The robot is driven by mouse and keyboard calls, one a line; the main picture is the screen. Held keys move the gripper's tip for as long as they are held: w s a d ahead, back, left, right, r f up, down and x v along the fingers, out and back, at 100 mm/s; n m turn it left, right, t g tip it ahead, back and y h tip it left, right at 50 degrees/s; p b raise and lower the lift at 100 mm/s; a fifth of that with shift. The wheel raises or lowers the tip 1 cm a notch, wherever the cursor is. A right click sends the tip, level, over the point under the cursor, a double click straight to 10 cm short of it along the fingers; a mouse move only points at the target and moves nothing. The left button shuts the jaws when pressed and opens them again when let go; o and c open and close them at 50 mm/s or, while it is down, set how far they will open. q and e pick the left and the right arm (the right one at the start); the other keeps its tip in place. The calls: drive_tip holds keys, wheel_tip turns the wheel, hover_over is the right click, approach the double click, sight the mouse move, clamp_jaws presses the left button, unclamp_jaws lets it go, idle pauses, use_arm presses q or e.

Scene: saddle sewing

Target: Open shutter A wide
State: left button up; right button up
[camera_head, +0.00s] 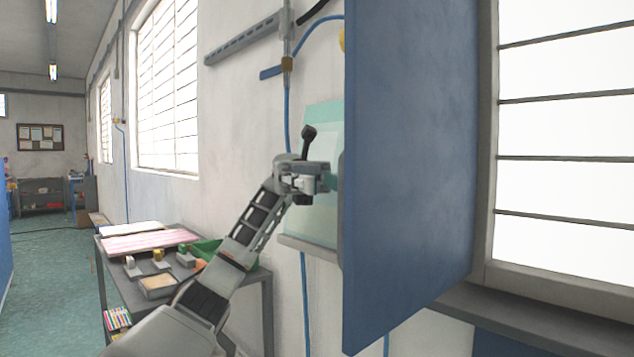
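A large blue shutter panel (410,150) stands swung out from the wall beside a bright barred window (565,130). Its free edge faces left, with a narrow grey strip (341,225) along part of it. No letter shows on the panel, so I cannot confirm that it is shutter A. My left gripper (325,180) is at this left edge, its fingers pointing right towards the panel. The fingertips are small and partly hidden, so I cannot tell whether they touch the edge or grip it. My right gripper is out of view.
A grey table (262,292) on the left holds papers, small items and a green bin (207,250). A pale green panel (318,150) and a small ledge (308,254) are on the wall behind my gripper. The floor at far left is open.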

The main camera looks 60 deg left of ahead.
use_arm(q)
drive_tip(key=shift+v, duration=1.95)
drive_tip(key=shift+s, duration=0.1)
